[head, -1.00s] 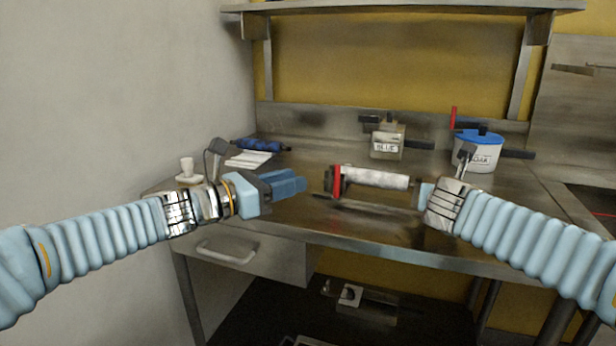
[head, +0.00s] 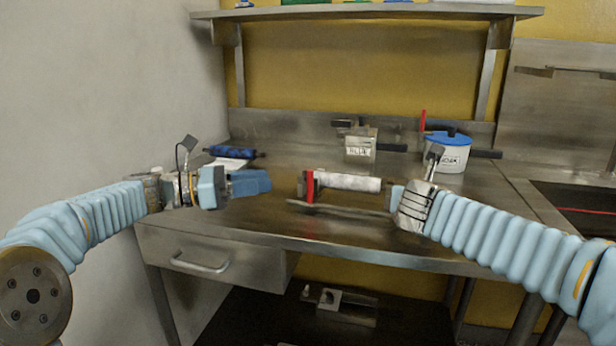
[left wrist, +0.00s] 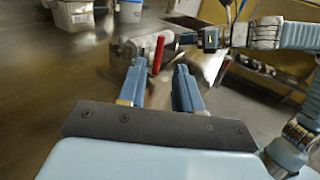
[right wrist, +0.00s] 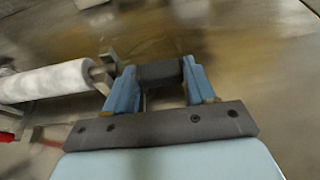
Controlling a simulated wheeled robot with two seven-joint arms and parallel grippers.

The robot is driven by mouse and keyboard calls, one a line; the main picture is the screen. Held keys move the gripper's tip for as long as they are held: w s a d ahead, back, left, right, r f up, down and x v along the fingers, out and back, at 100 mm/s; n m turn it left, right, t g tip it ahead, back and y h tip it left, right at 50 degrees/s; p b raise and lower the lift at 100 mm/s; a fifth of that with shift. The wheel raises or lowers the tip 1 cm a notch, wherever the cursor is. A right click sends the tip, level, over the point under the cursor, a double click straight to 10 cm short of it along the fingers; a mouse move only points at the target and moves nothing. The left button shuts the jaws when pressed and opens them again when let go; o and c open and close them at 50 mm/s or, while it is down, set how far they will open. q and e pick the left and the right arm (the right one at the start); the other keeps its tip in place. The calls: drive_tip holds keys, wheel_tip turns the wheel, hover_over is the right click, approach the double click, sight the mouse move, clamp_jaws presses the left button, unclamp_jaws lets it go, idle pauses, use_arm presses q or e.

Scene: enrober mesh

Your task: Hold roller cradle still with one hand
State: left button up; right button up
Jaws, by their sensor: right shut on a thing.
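The roller cradle (head: 345,207) stands on the steel bench, with a white roller (head: 348,182) lying across it and a red upright part (head: 309,187) at its left end. My right gripper (head: 394,196) is at the cradle's right end. In the right wrist view its fingers are shut on a dark block-like grip (right wrist: 160,74), beside the roller's metal end bracket. My left gripper (head: 266,182) is left of the red part, apart from it. In the left wrist view its blue fingers (left wrist: 158,88) are spread and empty, with the red part beyond them.
A blue roller (head: 234,152) and white sheets (head: 232,165) lie at the back left. A shelf (head: 370,12) spans above. Bench between is clear.

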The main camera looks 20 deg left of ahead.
use_arm(q)
hover_over(311, 203)
drive_tip(key=shift+w+a, duration=0.15)
drive_tip(key=shift+w, duration=0.15)
clamp_jaws()
idle(0.3)
